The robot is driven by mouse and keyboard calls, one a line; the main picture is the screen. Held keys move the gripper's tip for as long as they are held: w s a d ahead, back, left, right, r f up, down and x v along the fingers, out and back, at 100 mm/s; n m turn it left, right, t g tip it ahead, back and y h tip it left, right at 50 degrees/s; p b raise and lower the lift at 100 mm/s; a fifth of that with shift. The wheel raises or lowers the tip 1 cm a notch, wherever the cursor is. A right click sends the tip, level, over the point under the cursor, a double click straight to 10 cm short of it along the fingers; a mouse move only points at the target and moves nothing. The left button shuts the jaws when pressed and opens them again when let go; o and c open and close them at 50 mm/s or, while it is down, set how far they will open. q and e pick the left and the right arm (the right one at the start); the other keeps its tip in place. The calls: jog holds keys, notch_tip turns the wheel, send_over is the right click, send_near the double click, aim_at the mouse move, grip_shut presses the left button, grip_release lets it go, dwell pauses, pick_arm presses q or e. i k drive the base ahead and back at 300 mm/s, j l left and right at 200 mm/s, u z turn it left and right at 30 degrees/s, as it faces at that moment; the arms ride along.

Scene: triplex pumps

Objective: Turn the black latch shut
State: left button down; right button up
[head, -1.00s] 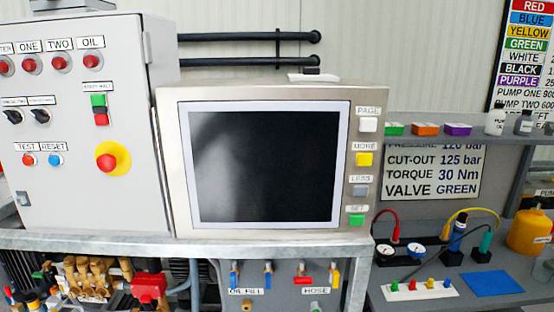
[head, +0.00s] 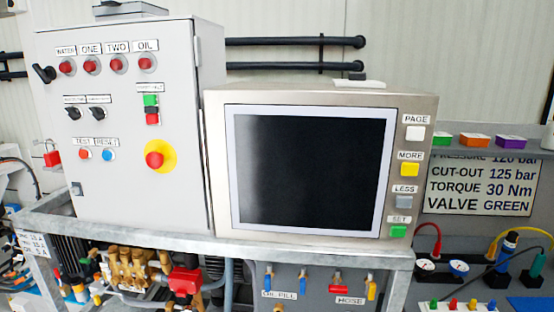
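A grey control cabinet (head: 130,215) stands at the left. A black latch-like handle (head: 44,74) sits on its front near the upper left edge, tilted between upright and level. Two smaller black selector knobs (head: 72,114) are below and to the right of it. A small dark grey square fitting (head: 76,188) is low on the cabinet's left side; I cannot tell if it is also a latch. Neither of my grippers is in view.
A screen panel (head: 312,170) stands right of the cabinet on a metal frame (head: 290,248). A yellow-backed red stop button (head: 155,160) is on the cabinet. Brass pump parts (head: 130,268) and a red-topped valve (head: 185,280) are below. A red padlock (head: 52,158) is at the far left.

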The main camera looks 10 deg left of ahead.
aim_at(36, 67)
jog(key=u, duration=0.4)
jog(key=i+u, duration=0.15)
jog(key=u, duration=0.6)
jog(key=i+u, duration=0.15)
jog(key=u, duration=0.2)
